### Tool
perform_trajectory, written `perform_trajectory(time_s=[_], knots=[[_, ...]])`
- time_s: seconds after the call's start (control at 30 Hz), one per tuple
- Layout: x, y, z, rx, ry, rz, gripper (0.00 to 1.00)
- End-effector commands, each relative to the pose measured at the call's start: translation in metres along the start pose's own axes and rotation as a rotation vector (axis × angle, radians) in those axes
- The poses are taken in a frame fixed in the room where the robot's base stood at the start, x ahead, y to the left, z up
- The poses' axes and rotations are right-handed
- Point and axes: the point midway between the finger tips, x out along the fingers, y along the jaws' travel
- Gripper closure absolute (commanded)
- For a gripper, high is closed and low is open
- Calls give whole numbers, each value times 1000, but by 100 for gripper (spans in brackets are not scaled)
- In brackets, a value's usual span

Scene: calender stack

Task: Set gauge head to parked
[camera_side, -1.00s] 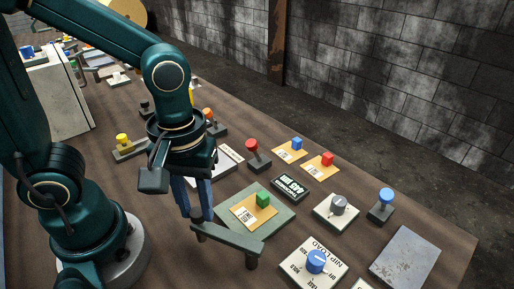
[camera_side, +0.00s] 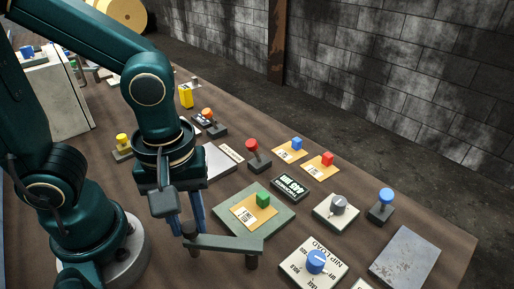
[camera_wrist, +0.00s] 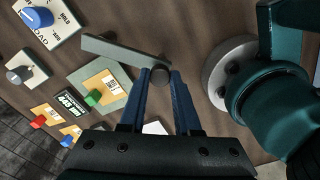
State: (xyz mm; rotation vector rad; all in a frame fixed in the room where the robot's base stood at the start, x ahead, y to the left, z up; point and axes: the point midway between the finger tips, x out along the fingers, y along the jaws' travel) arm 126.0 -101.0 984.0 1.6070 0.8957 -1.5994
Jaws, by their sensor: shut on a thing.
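A grey-green bar (camera_side: 225,243), apparently the gauge head's swing arm, lies level above the table at the front centre, with a dark post (camera_side: 251,262) under its right end. In the wrist view the bar (camera_wrist: 112,47) runs to the upper left from a dark round knob (camera_wrist: 160,76) at its near end. My gripper (camera_side: 190,232) points down at the bar's left end. In the wrist view its two blue fingers (camera_wrist: 161,82) are shut on that knob, one on each side. No parked mark can be made out.
Behind the bar is a green plate (camera_side: 280,222) with a card and green block (camera_side: 263,199). A NIP LOAD panel with a blue knob (camera_side: 316,261) stands to the right. A red-topped lever (camera_side: 252,146) and a small display (camera_side: 290,187) stand farther back.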

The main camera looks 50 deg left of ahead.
Motion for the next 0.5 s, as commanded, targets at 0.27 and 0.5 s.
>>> perform_trajectory(time_s=[0.27,0.5], knots=[[0,0,2,-2,-7,-1,39],[-1,0,1,-1,-5,-1,39]])
